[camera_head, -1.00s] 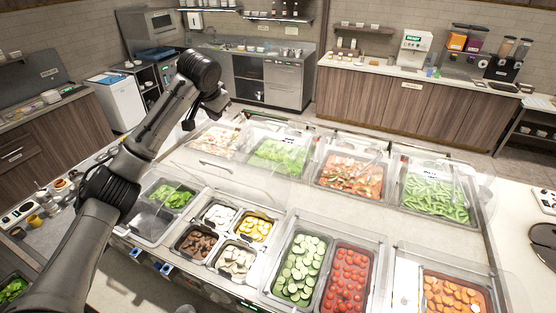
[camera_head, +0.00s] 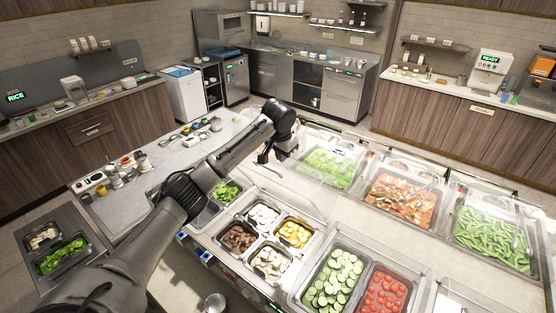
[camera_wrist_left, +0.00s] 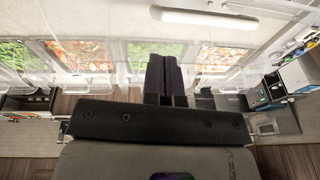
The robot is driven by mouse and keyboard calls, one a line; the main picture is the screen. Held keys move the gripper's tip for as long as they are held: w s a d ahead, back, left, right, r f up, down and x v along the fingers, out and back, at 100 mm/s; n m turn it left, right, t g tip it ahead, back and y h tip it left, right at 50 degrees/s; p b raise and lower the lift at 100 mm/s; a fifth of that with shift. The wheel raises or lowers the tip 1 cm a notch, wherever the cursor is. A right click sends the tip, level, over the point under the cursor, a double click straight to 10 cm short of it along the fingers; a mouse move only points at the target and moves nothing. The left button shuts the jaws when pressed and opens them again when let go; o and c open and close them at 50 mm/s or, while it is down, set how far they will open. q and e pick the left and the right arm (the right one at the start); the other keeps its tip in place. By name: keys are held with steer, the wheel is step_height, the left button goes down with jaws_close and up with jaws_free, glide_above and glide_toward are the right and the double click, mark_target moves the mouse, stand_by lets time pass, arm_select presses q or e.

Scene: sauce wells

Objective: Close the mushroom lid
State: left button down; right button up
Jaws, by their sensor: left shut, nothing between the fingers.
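Four small wells share one frame in the front row. One holds pale beige slices that look like mushrooms (camera_head: 270,262); the well to its upper left holds dark brown pieces (camera_head: 239,238), and I cannot tell for sure which is mushroom. A clear lid with a pale handle (camera_head: 266,171) appears raised behind these wells; its edges are hard to see. A pale bar-like handle (camera_wrist_left: 210,17) shows at the top of the left wrist view. My left gripper (camera_head: 263,158) is shut and empty near the lid handle; contact cannot be told. Its fingers (camera_wrist_left: 165,78) show together in the wrist view. My right gripper is out of view.
Cucumber (camera_head: 333,279) and tomato (camera_head: 382,293) wells lie to the right. Lettuce (camera_head: 330,166), mixed salad (camera_head: 399,196) and green beans (camera_head: 490,236) fill the back row under clear covers. A steel side counter (camera_head: 180,158) with small items stands to the left.

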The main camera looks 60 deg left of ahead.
mark_target(287, 177)
arm_select(q)
steer(key=shift+s+d+f+p, duration=0.1)
steer(key=shift+s+f+p, duration=0.15)
steer(key=shift+s+f, duration=0.3)
steer(key=shift+s+f+p, duration=0.25)
steer(key=shift+s+f, duration=0.1)
steer(key=shift+f, duration=0.35)
